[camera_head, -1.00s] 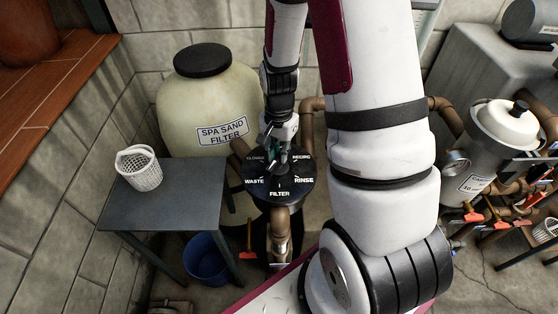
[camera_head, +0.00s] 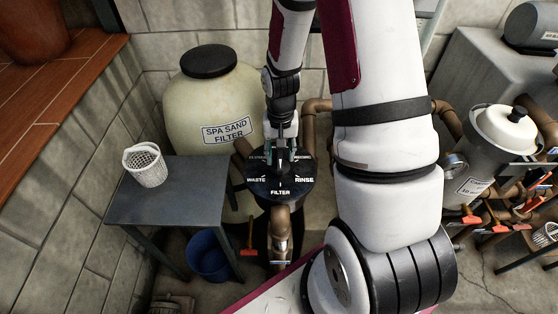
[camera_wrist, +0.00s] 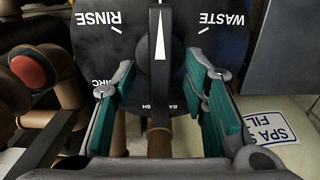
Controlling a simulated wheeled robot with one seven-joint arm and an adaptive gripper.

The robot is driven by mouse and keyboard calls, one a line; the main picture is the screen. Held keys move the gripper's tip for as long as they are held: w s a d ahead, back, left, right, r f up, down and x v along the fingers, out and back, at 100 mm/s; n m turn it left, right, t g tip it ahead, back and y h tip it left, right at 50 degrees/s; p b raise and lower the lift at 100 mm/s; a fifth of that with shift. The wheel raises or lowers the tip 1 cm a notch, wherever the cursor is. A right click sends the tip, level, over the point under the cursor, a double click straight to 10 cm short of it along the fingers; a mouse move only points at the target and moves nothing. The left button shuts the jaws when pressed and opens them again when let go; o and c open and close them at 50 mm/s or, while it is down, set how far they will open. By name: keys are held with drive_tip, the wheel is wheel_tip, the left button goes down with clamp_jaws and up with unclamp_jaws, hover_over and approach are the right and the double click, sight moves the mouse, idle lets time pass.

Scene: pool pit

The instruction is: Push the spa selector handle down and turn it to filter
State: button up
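The spa selector is a round black dial (camera_head: 262,186) on a pipe-fed valve, with white labels WASTE at left, RINSE at right and FILTER at the near side. Its black handle (camera_wrist: 160,85) carries a white pointer (camera_wrist: 160,42) aimed at the top of the wrist view, between RINSE and WASTE, which is the FILTER side. The FILTER label is outside the wrist view. My gripper (camera_wrist: 161,80) is open, with one teal-padded finger on each side of the handle and visible gaps. In the head view my gripper (camera_head: 281,160) hides the dial's far part. Whether the handle is pressed down I cannot tell.
The spa sand filter tank (camera_head: 193,108) stands behind the dial. A grey table (camera_head: 165,205) with a white basket (camera_head: 145,165) is at left, above a blue bucket (camera_head: 208,257). Pipes with orange-handled valves and a white-lidded vessel (camera_head: 503,130) are at right.

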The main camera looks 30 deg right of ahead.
drive_tip(key=shift+r+p, duration=1.45)
drive_tip(key=shift+r, duration=2.1)
